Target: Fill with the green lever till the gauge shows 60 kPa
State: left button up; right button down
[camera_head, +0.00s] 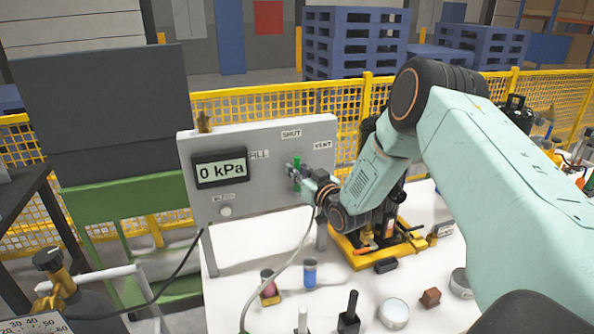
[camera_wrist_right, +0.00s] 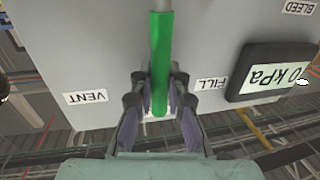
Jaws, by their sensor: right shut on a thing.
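The green lever (camera_head: 297,176) stands upright on the grey panel (camera_head: 240,138), pointing to the SHUT label (camera_head: 291,134), between FILL (camera_head: 258,154) and VENT (camera_head: 322,145). The gauge (camera_head: 221,181) reads 0 kPa; it also shows, turned over, in the right wrist view (camera_wrist_right: 246,75). My right gripper (camera_head: 300,182) is at the lever, partly hidden by its own wrist. In the right wrist view the fingers (camera_wrist_right: 160,90) are shut on the green lever (camera_wrist_right: 161,50) near its free end. My left gripper is out of view.
A hose (camera_head: 277,268) hangs below the panel over the white table (camera_head: 235,258). Cups, a yellow-framed device (camera_head: 362,258), a round tin (camera_head: 394,313) and a brown block (camera_head: 430,298) stand there. A yellow mesh fence (camera_head: 262,104) is behind.

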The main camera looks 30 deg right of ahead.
jog(key=shift+a+r, duration=0.15)
jog(key=shift+w+a+n+p, duration=0.2)
jog(key=shift+a+n+p, duration=0.15)
jog(key=shift+a+n, duration=0.4)
jog(key=n, duration=0.1)
jog(key=a, duration=0.1)
jog(key=n, duration=0.1)
jog(key=shift+w+a+f+n+g, duration=0.25)
jog(key=shift+a+f+n+g, duration=0.05)
jog(key=shift+n+g, duration=0.1)
jog(key=shift+w+a+f+n+h+p, duration=0.15)
jog(key=shift+a+f+n+h+p, duration=0.3)
jog(key=shift+a+n, duration=0.5)
jog(key=shift+w+a+f+n+g, duration=0.1)
jog(key=shift+a+f+n+g, duration=0.1)
jog(key=shift+a+f+n, duration=0.35)
jog(key=shift+w+a+f+n+g, duration=0.1)
jog(key=shift+f+n+g, duration=0.15)
jog(key=shift+n, duration=0.6)
jog(key=shift+f, duration=0.1)
jog(key=c, duration=1.8)
grip_release()
jog(key=o, duration=0.5)
jog(key=shift+s+a, duration=0.1)
jog(key=shift+s, duration=0.05)
